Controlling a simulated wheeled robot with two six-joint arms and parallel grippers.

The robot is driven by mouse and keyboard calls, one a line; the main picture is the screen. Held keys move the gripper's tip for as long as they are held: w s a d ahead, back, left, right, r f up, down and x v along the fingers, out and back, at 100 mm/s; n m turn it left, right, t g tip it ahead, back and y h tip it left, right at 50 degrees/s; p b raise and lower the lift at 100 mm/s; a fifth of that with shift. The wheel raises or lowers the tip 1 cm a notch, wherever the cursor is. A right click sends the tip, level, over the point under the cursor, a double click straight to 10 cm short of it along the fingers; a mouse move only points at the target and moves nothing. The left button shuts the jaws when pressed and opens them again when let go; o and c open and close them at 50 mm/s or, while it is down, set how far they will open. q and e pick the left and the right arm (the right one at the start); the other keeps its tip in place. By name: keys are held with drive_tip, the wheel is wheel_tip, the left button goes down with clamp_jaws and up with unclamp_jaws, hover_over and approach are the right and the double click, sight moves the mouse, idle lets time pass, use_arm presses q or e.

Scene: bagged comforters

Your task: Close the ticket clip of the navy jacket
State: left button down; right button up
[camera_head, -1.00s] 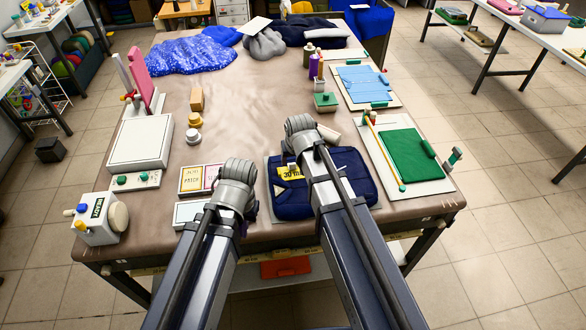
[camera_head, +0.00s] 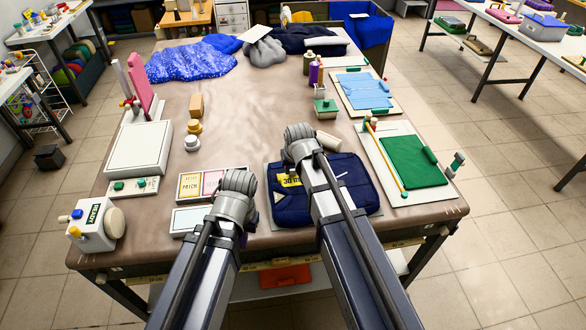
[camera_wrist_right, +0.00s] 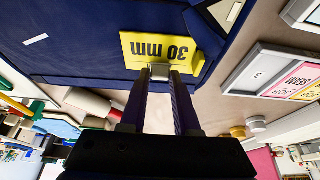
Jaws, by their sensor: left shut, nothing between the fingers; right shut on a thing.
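The folded navy jacket (camera_head: 345,190) lies near the table's front edge, partly hidden by my right arm. Its yellow ticket, marked 30 mm in the right wrist view (camera_wrist_right: 162,50), also shows in the head view (camera_head: 289,180). A small grey clip (camera_wrist_right: 160,71) sits at the ticket's edge. My right gripper (camera_wrist_right: 160,76) is shut on this clip, with a fingertip on either side of it. Whether the clip's jaws are open or closed I cannot tell. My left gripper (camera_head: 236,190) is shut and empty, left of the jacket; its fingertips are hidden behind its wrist.
Left of the jacket are label cards (camera_head: 200,185). A white box (camera_head: 138,148) and a READY device (camera_head: 95,224) stand further left. A board with a green cloth (camera_head: 413,162) lies right of the jacket. The table's middle is clear.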

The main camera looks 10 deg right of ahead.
drive_tip(key=shift+f, duration=0.1)
clamp_jaws()
drive_tip(key=shift+s+f+t+b, duration=0.4)
drive_tip(key=shift+t+b, duration=0.3)
drive_tip(key=shift+b, duration=0.25)
drive_tip(key=shift+r+t, duration=0.15)
drive_tip(key=shift+t, duration=0.15)
drive_tip(key=shift+w, duration=0.1)
drive_tip(key=o, duration=0.9)
unclamp_jaws()
drive_tip(key=shift+r, duration=0.1)
